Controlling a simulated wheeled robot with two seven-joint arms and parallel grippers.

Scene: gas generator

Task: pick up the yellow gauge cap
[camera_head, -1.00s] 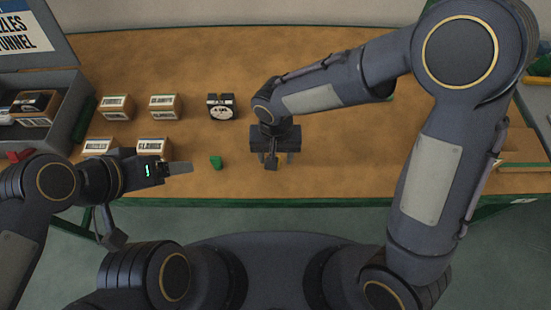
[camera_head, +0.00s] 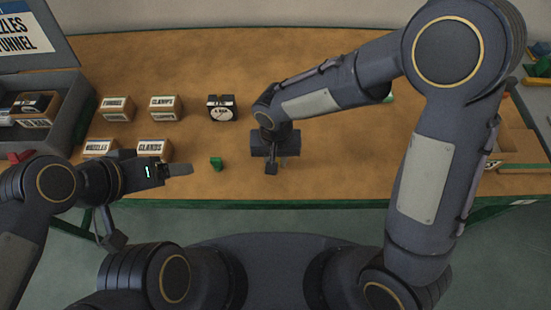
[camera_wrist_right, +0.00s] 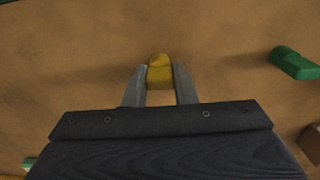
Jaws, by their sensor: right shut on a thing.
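The yellow gauge cap (camera_wrist_right: 158,76) sits between the two fingers of my right gripper (camera_wrist_right: 160,82) in the right wrist view. The fingers are shut on it, one on each side. The brown table top shows beyond; I cannot tell whether the cap is clear of it. In the head view my right gripper (camera_head: 277,160) points down over the front middle of the table, and the cap is hidden there. My left gripper (camera_head: 180,170) is over the left front of the table, seen edge-on, so its opening is unclear.
A green piece (camera_head: 216,163) lies between the grippers; a green piece also shows in the right wrist view (camera_wrist_right: 293,64). A gauge box (camera_head: 221,108) and several labelled boxes (camera_head: 117,108) stand to the left. A grey case (camera_head: 72,110) is at far left. The back middle is clear.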

